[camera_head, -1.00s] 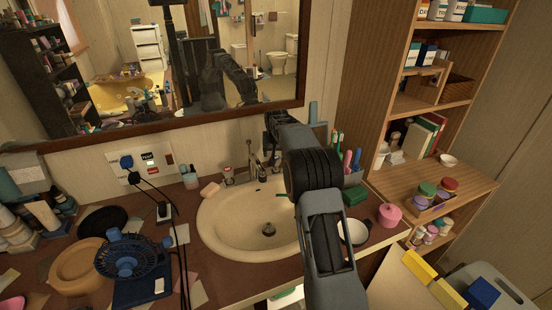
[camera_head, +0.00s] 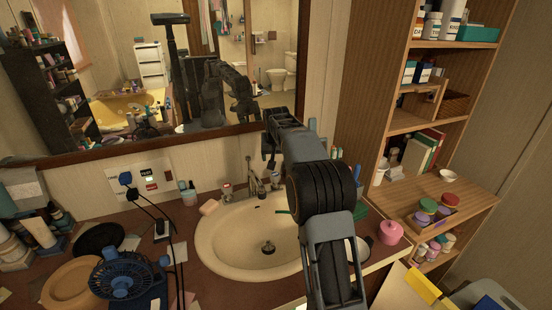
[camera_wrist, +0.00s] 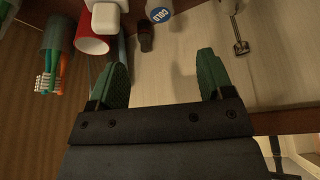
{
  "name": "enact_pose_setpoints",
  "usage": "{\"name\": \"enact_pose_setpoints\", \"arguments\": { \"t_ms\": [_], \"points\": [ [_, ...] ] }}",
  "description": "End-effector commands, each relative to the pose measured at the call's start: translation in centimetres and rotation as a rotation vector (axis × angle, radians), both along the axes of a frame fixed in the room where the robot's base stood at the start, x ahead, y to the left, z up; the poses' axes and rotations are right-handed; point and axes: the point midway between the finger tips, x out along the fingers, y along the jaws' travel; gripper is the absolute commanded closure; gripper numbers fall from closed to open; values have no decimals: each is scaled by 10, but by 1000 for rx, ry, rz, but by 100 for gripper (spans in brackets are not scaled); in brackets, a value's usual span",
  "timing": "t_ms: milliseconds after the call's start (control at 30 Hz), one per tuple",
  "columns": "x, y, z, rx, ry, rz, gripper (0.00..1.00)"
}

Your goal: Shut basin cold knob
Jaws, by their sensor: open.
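The cream basin (camera_head: 222,243) is set in the counter, with a metal faucet (camera_head: 254,178) behind it. The cold knob (camera_wrist: 160,12), with a blue cap marked COLD, shows at the top edge of the wrist view, partly cut off. In the head view the cold side of the faucet is hard to make out near my arm. My gripper (camera_wrist: 163,78) has green fingertips spread apart with nothing between them. The knob lies beyond the fingertips, apart from them. In the head view my gripper (camera_head: 268,153) hangs above and behind the basin, near the mirror's lower edge.
A red cup (camera_wrist: 95,32) and a toothbrush holder (camera_wrist: 57,35) are at the left of the wrist view. A pink jar (camera_head: 390,232) stands right of the basin. Soap (camera_head: 210,207) and a blue fan (camera_head: 122,275) are to its left. A wooden shelf (camera_head: 385,125) stands at right.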

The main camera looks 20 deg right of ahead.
Motion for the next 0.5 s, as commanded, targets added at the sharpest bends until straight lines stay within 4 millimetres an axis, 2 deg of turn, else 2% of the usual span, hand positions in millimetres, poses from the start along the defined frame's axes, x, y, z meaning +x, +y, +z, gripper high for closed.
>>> {"name": "enact_pose_setpoints", "arguments": {
  "t_ms": [167, 333, 500],
  "points": [
    [2, -19, -22, -49, -81, -14, 26],
    [1, -57, -62, -165, -300, -7, 26],
    [-12, -74, -90, -250, -545, 63, 26]
  ]
}}
